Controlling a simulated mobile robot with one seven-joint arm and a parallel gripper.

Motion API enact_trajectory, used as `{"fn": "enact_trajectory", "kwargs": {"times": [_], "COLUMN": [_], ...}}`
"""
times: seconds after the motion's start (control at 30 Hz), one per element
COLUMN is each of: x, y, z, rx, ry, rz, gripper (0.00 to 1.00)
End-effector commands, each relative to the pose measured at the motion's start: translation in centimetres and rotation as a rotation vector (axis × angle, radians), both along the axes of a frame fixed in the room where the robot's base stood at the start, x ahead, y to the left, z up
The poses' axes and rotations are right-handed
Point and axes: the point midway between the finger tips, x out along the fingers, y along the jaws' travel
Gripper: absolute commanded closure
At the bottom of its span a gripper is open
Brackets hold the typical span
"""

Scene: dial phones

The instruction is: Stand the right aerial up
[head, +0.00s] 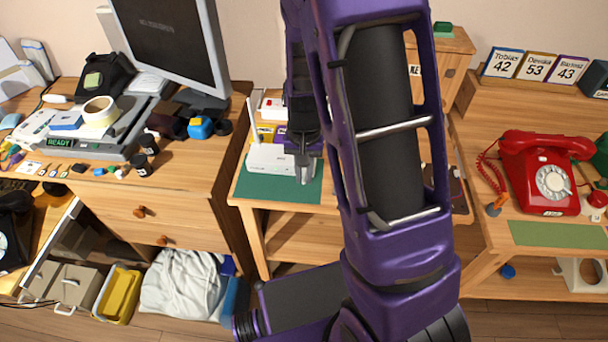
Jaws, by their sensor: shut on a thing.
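The white router (270,158) sits on a green mat (252,190) on the small wooden table in the middle. Its left aerial (251,119) stands up, leaning slightly left. My gripper (304,172) points down at the router's right end, in front of it. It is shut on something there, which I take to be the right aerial. The right aerial is hidden behind my gripper and arm, so its tilt cannot be told.
My arm covers the table's right part. A monitor (172,40) and a cluttered desk stand at left. A red dial phone (540,172) stands on the right desk behind a green mat (560,233). Yellow and purple items (265,132) lie behind the router.

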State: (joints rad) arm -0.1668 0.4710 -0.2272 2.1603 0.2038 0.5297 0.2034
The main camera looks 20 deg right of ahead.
Motion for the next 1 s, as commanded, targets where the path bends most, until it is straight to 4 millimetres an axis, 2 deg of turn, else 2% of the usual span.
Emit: {"fn": "enact_trajectory", "kwargs": {"times": [0.03, 0.27, 0.63, 1.0], "x": [0.1, 0.3, 1.4, 2.6], "y": [0.0, -0.1, -0.6, -1.1], "z": [0.9, 1.4, 4.2, 5.9], "rx": [0.001, 0.0, 0.0, 0.001], "ry": [-0.001, 0.0, -0.002, -0.004], "rz": [0.0, 0.0, 0.0, -0.001], "gripper": [0.95, 0.95, 0.95, 0.95]}}
